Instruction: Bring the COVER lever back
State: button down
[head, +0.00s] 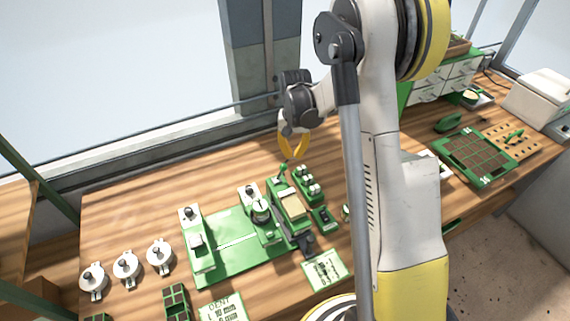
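The tray seeder (222,250), a green machine, sits on the wooden bench in the middle of the head view. A small green lever (283,171) stands up at its far right end, beside a block with a tan top (292,206). I cannot read a COVER label, so I cannot confirm that this is the COVER lever. My gripper (294,156), with yellow fingers, hangs just above and slightly right of this lever's top. Whether it touches the lever is unclear. The fingers curve toward each other, and the gap between their tips is too small to judge. I see nothing held.
Several round white-and-grey parts (126,265) lie on the bench at left. White-capped pieces (308,181) stand right of the lever. A printed card (325,270) lies in front. A green soil tray (472,156) is at right. My arm hides part of the bench.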

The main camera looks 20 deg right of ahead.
aim_at(284, 164)
jog(key=shift+f, duration=0.1)
dwell(0.3)
jog(key=shift+f+b, duration=1.6)
jog(key=shift+b, duration=0.1)
jog(key=shift+a, duration=0.15)
jog(key=shift+a, duration=1.5)
jog(key=shift+s+a+b, duration=0.1)
jog(key=shift+a+b, duration=0.25)
jog(key=shift+a, duration=0.9)
jog(key=shift+d+r+p, duration=0.2)
jog(key=shift+r+p, duration=0.35)
jog(key=shift+r, duration=0.45)
jog(key=shift+d+r+p, duration=0.25)
jog(key=shift+r+p, duration=0.25)
jog(key=shift+r, duration=0.55)
jog(key=shift+d+r+p, duration=0.2)
jog(key=shift+r+p, duration=0.35)
jog(key=shift+r, duration=0.45)
